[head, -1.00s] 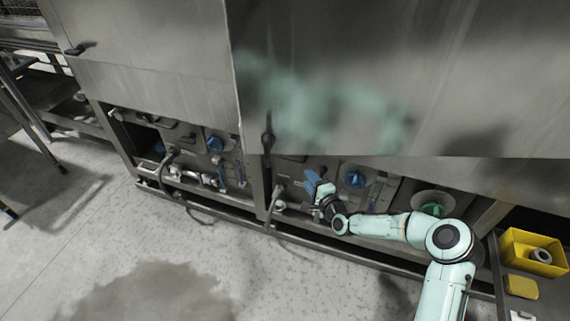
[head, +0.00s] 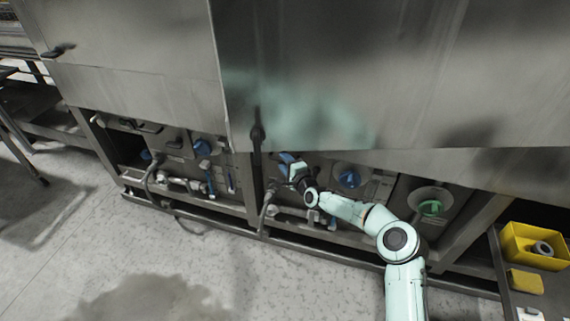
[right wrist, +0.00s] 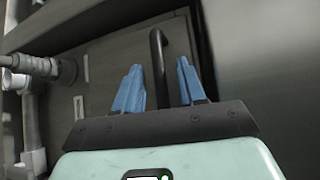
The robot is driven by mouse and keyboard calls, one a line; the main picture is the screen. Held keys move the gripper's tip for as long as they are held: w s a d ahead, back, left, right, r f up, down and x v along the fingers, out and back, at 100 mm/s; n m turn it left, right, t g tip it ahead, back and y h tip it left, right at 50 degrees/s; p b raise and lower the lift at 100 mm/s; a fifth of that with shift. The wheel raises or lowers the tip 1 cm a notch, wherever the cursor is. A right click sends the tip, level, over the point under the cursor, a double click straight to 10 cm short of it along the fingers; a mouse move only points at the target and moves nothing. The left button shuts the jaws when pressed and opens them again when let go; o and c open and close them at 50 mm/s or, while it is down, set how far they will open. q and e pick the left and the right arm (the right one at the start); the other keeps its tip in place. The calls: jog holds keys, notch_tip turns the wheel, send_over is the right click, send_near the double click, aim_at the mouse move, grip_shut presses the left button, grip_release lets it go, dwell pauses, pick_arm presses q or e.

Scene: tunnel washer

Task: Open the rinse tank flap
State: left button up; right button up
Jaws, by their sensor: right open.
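My right gripper (head: 287,160) reaches into the lower bay of the washer in the head view, near the bay's left post. In the right wrist view its two blue fingers (right wrist: 160,66) are apart. A dark curved bar handle (right wrist: 157,42) stands between them, and I cannot tell whether they touch it. The handle is on a grey panel (right wrist: 112,60), which looks like the flap and appears closed. In the head view the gripper hides most of this handle and panel. My left gripper is not in view.
Big steel doors (head: 340,70) overhang the bay. A blue knob (head: 348,178) and a green knob (head: 431,207) are to the right. Pipes run below, with one pipe (right wrist: 40,65) left of the panel. A yellow bin (head: 535,245) stands at far right. The front floor is clear.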

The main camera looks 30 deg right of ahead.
jog(key=shift+c, duration=0.3)
grip_shut()
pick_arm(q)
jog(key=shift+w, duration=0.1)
pick_arm(e)
jog(key=shift+s, duration=0.1)
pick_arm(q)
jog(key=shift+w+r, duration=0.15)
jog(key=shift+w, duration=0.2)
pick_arm(e)
jog(key=shift+s+a+f, duration=0.1)
jog(key=shift+a, duration=0.1)
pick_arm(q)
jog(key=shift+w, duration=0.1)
